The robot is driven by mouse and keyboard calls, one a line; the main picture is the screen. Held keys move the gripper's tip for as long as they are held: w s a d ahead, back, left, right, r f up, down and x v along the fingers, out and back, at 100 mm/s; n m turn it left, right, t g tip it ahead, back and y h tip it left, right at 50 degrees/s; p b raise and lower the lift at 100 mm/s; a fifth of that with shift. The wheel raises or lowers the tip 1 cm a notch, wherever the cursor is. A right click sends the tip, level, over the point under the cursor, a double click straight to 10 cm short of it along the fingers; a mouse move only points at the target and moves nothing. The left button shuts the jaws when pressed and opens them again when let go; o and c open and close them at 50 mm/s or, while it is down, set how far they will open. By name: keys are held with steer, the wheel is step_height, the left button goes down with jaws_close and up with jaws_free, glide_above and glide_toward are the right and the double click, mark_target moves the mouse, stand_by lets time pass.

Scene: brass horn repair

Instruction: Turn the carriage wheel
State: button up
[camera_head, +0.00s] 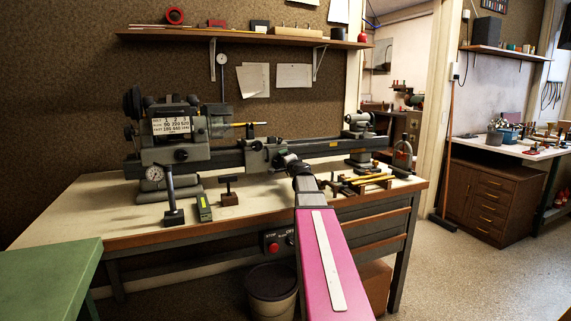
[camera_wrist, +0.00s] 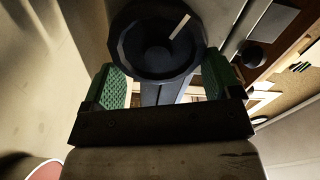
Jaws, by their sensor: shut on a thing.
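The carriage wheel (camera_wrist: 150,38) is a dark round handwheel with a dished face and a pale mark on its right side. It fills the top middle of the wrist view. My gripper (camera_wrist: 160,78) has green textured pads on either side of the wheel and is shut on it. In the head view, my pink arm reaches up to the grey lathe's carriage (camera_head: 262,152), and my gripper (camera_head: 298,168) is at the carriage's front right. The wheel is mostly hidden there.
Brass rods on a rack (camera_head: 362,181) lie to the right. A green table (camera_head: 50,275) is at the lower left.

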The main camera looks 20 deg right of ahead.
steer(key=shift+o, duration=0.8)
steer(key=shift+a+f+n, duration=0.15)
steer(key=shift+f+n, duration=0.25)
steer(key=shift+o, duration=0.5)
steer(key=shift+s+n, duration=0.1)
steer(key=shift+n, duration=0.3)
